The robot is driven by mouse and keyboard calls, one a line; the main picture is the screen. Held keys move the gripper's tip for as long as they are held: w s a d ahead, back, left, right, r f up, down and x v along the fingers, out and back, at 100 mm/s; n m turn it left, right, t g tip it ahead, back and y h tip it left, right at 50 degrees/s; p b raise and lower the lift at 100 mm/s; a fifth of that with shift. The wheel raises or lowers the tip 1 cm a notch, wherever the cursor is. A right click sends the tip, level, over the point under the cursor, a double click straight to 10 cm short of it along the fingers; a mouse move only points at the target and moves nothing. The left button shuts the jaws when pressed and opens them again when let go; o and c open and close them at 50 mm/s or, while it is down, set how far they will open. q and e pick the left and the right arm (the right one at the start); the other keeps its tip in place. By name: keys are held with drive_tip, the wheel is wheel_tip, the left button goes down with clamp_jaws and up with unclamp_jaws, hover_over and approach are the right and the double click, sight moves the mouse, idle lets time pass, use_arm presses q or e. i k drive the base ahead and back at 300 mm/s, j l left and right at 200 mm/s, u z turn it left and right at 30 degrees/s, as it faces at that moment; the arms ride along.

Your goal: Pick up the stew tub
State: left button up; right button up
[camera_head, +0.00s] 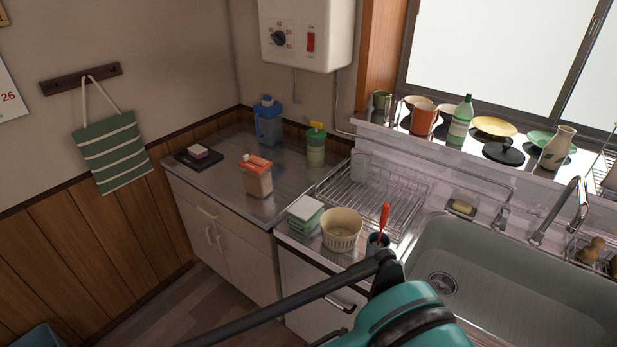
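No label marks the stew tub, so I cannot tell for certain which container it is. A clear container (257,181) with an orange-red lid and brownish contents stands upright on the metal counter. A cream ribbed tub (342,231), open at the top, stands near the counter's front edge beside the sink; something small and greenish shows inside it. Both stand free of any gripper. One of my arms, teal and dark grey, crosses the bottom of the view in front of the sink cabinet. Neither of my grippers shows.
A white-green box (305,214) stands left of the cream tub, and a dark cup (376,243) with a red-handled utensil stands right of it. A wire rack (378,195) lies behind. A blue jug (268,122) and a green-lidded shaker (316,147) stand farther back. The sink (520,290) is at right.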

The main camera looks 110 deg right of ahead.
sight(256, 172)
drive_tip(key=z, duration=3.3)
drive_tip(key=i+z, duration=0.1)
drive_tip(key=z, duration=0.35)
drive_tip(key=i+j+z, duration=0.1)
drive_tip(key=z, duration=0.4)
drive_tip(key=k+j, duration=0.05)
